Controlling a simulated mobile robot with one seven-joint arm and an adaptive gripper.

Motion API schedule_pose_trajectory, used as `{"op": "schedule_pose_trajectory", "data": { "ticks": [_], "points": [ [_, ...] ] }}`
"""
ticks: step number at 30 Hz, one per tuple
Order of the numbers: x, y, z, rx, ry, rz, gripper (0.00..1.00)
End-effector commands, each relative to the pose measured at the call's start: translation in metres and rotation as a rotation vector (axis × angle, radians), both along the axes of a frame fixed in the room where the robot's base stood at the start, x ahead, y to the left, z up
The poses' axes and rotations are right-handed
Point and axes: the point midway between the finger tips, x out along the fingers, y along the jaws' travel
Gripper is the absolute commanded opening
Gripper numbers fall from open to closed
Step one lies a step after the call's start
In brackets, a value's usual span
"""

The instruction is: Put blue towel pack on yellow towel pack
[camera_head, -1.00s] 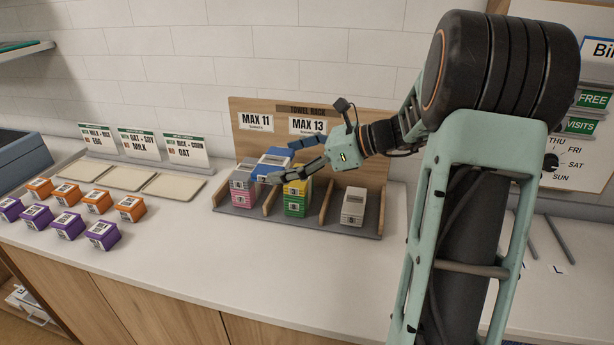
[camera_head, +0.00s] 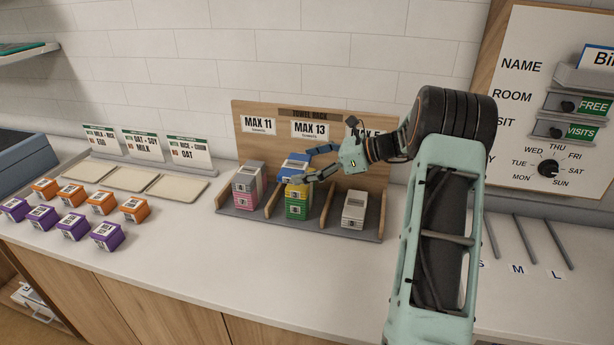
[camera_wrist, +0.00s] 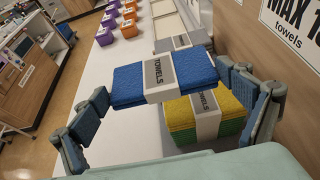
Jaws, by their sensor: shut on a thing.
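The blue towel pack (camera_head: 292,168) has a white band and is held in my gripper (camera_head: 313,165), whose fingers are shut on its two ends. In the wrist view the blue towel pack (camera_wrist: 180,75) fills the space between the fingers. The yellow towel pack (camera_head: 297,191) is in the middle bay of the towel rack (camera_head: 250,217), on top of a green pack (camera_head: 296,210). The blue pack is above the yellow pack; in the wrist view the yellow pack (camera_wrist: 230,104) shows partly below it. I cannot tell whether the two touch.
The left bay holds a grey pack (camera_head: 248,178) on a pink pack (camera_head: 245,200). The right bay holds a white-grey pack (camera_head: 354,208). Wooden dividers (camera_head: 272,199) separate the bays. Purple and orange boxes (camera_head: 106,235) stand on the counter at left. The front counter is clear.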

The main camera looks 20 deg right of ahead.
Motion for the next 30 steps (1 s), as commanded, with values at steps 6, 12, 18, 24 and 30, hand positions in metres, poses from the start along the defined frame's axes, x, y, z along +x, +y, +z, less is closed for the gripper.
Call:
{"op": "schedule_pose_trajectory", "data": {
  "ticks": [6,12,18,24,30],
  "points": [
    [0.012,-0.01,-0.018,0.0,0.0,-0.001,0.69],
    [0.017,-0.013,-0.026,0.0,0.0,-0.001,0.69],
    [0.018,-0.014,-0.053,0.002,0.001,-0.001,0.69],
    [0.018,-0.014,-0.057,-0.001,-0.001,-0.001,0.69],
    [0.018,-0.014,-0.061,0.0,0.0,-0.001,0.69]
  ]
}}
